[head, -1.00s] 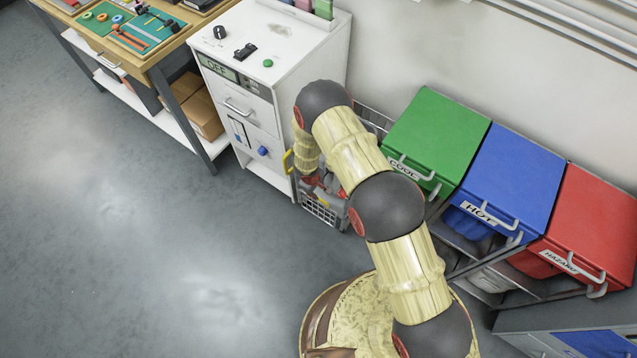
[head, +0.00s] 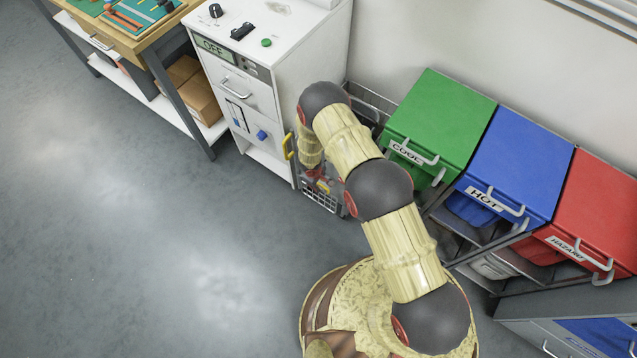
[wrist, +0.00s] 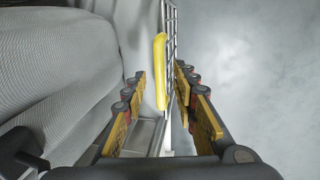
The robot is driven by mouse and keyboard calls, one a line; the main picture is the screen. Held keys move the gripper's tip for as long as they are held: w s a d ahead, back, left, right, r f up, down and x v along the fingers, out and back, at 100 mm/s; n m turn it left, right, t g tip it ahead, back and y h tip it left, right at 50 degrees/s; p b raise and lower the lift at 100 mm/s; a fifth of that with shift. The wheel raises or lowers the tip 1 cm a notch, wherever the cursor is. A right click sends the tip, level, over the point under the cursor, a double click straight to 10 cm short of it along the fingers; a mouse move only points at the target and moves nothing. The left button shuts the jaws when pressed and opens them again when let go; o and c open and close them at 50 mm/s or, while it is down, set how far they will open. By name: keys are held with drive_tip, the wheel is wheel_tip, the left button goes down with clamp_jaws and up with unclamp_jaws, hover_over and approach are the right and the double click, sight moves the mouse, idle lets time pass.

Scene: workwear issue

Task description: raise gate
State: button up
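The gate is a wire-grid panel (wrist: 173,40), seen nearly edge-on in the wrist view, with a yellow handle (wrist: 160,70) along it. In the head view the yellow handle (head: 288,146) shows at the cabinet's right edge, left of my forearm. My gripper (wrist: 160,85) is open, with one finger on either side of the yellow handle. I see no clear contact between fingers and handle. In the head view my gripper (head: 317,183) points down at the grey wire basket (head: 321,200), and my arm hides part of the gate.
The white cabinet (head: 275,60), its display reading OFF, stands left of my arm. Green (head: 440,115), blue (head: 515,170) and red (head: 595,215) lidded bins stand to the right. A workbench (head: 150,50) is at the upper left. Grey cloth (wrist: 60,60) fills the wrist view's left side. The left floor is clear.

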drive_tip(key=shift+c, duration=0.3)
clamp_jaws()
idle(0.6)
